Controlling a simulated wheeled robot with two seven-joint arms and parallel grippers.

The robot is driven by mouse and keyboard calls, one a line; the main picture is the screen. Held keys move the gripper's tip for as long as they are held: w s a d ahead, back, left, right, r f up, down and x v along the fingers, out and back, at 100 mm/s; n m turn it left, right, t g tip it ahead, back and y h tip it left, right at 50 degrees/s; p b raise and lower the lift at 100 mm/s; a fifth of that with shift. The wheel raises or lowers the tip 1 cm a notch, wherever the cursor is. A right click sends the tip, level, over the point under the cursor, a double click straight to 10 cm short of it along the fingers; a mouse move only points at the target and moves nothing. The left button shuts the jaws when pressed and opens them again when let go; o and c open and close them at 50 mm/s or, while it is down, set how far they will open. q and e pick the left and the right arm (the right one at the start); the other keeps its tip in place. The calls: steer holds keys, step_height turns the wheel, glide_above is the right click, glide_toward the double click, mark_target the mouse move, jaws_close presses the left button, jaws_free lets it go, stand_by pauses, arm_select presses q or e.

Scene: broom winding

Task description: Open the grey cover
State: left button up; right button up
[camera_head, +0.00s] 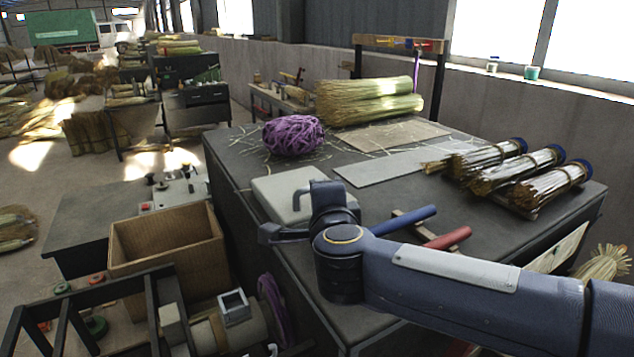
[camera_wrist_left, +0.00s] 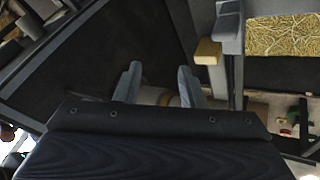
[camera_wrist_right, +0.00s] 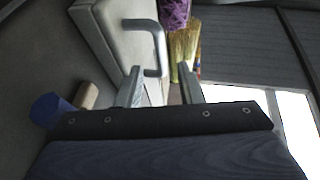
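The grey cover (camera_head: 276,192) is a pale, flat, box-like lid on the near left corner of the dark table and looks closed. In the right wrist view the cover (camera_wrist_right: 118,30) fills the upper left, with its bent grey handle (camera_wrist_right: 160,40) ahead of the fingers. My right gripper (camera_head: 284,215) is over the near side of the cover; it also shows in the right wrist view (camera_wrist_right: 160,85). Its fingers are apart and empty, with the handle's near end close to the left finger; contact cannot be told. My left gripper (camera_wrist_left: 158,82) is open and empty, outside the head view.
A purple twine bundle (camera_head: 293,134) and straw bundles (camera_head: 368,100) lie behind the cover. Tied brooms (camera_head: 535,175) lie at the right. Blue (camera_head: 404,220) and red (camera_head: 447,238) handled tools lie by my right arm.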

steer(key=p+x, duration=0.1)
steer(key=x, duration=0.6)
steer(key=shift+c, duration=0.4)
jaws_close()
